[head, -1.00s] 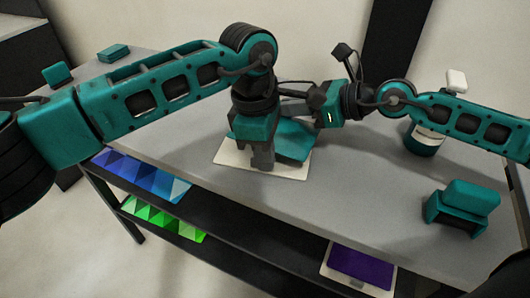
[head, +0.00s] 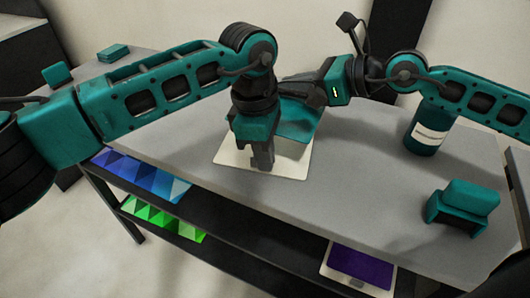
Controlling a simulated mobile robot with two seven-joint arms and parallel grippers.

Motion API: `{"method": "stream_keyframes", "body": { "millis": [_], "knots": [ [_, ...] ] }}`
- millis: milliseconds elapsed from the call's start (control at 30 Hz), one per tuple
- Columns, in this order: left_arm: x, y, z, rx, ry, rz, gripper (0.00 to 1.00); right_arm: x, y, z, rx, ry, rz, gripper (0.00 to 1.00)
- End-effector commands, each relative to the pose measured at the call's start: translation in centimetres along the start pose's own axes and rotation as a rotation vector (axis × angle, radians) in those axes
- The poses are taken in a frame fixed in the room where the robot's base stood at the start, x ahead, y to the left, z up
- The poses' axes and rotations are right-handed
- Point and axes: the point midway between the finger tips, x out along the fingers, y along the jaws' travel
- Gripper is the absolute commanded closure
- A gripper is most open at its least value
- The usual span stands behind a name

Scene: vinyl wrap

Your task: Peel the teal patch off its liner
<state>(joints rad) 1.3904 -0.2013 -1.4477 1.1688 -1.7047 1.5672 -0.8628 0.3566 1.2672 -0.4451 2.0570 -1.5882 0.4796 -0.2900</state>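The teal patch (head: 299,122) is partly lifted off its pale liner (head: 287,168), and bare liner shows along the front and right. The liner lies flat on the grey table near its front edge. My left gripper (head: 262,160) points down with its fingers together, its tips at the liner's front part; it hides some of the patch and liner. My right gripper (head: 297,91) comes in from the right above the far side of the patch and appears shut on the patch's raised edge. The exact grip is partly hidden behind my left arm.
A teal can with a white label (head: 431,136) stands at the right. A teal block in a dark-based holder (head: 463,207) sits nearer. Color swatches (head: 143,175) and a purple card (head: 361,268) lie on the shelf below. Small teal blocks (head: 113,52) lie far left.

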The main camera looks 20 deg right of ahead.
Motion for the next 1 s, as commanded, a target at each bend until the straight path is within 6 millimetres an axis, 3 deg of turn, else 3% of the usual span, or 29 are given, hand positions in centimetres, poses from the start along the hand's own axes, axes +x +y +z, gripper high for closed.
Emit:
{"method": "stream_keyframes", "body": {
  "millis": [267,600,867,1000],
  "knots": [
    [0.0,0.0,0.0,-0.001,0.000,0.001,1.00,-0.1,0.1,0.2,0.003,-0.001,0.003,1.00],
    [0.0,0.1,0.0,-0.002,0.000,0.003,0.66,0.0,0.2,0.1,0.004,0.000,0.005,1.00],
    [-0.3,0.2,0.0,-0.003,-0.001,0.007,0.66,0.0,0.4,0.0,0.006,0.002,0.010,1.00],
    [-1.8,0.3,-0.1,-0.003,0.000,0.010,0.66,0.0,0.5,0.0,0.007,0.004,0.012,1.00]
  ]
}}
